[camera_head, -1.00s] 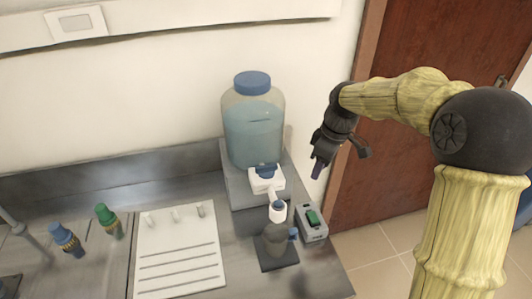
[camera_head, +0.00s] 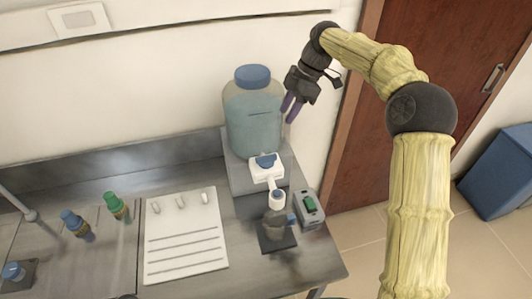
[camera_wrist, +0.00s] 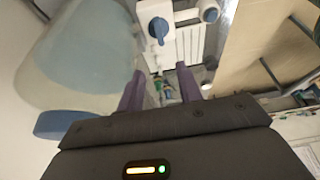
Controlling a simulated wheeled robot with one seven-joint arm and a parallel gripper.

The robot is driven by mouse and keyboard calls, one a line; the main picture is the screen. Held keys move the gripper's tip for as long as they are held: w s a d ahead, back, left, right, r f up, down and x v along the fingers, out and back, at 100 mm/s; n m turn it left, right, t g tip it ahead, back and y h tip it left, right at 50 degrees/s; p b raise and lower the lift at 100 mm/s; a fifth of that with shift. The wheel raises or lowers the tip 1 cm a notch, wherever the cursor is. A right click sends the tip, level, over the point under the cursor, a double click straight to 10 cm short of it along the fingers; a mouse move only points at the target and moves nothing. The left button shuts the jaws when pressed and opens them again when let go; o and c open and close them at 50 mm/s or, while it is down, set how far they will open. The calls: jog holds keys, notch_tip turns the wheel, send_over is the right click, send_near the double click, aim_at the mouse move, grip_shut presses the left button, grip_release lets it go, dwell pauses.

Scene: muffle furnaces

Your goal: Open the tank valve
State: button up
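The tank (camera_head: 252,125) is a clear container of bluish liquid with a blue lid, standing on a grey raised block. Its white valve with a blue knob (camera_head: 266,161) is at the front, low on the tank. In the wrist view the tank (camera_wrist: 85,55) fills the left, and the blue knob (camera_wrist: 158,28) shows on the white valve at top centre, beyond the fingertips. My gripper (camera_head: 290,108) is at the tank's right side, above the valve's height, with its purple fingers pointing down. The fingers are apart and empty in the wrist view (camera_wrist: 161,84).
A dark container (camera_head: 276,222) stands on a black plate below the spout, beside a grey box with a green switch (camera_head: 309,208). A white ridged board (camera_head: 185,255), blue fitting (camera_head: 74,223) and green fitting (camera_head: 115,205) are to the left. The wall is close behind.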

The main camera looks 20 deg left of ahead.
aim_at(264, 157)
jog(key=p+x, duration=0.5)
jog(key=x, duration=1.2)
jog(key=shift+d+f, duration=0.1)
jog(key=shift+w, duration=0.1)
grip_shut()
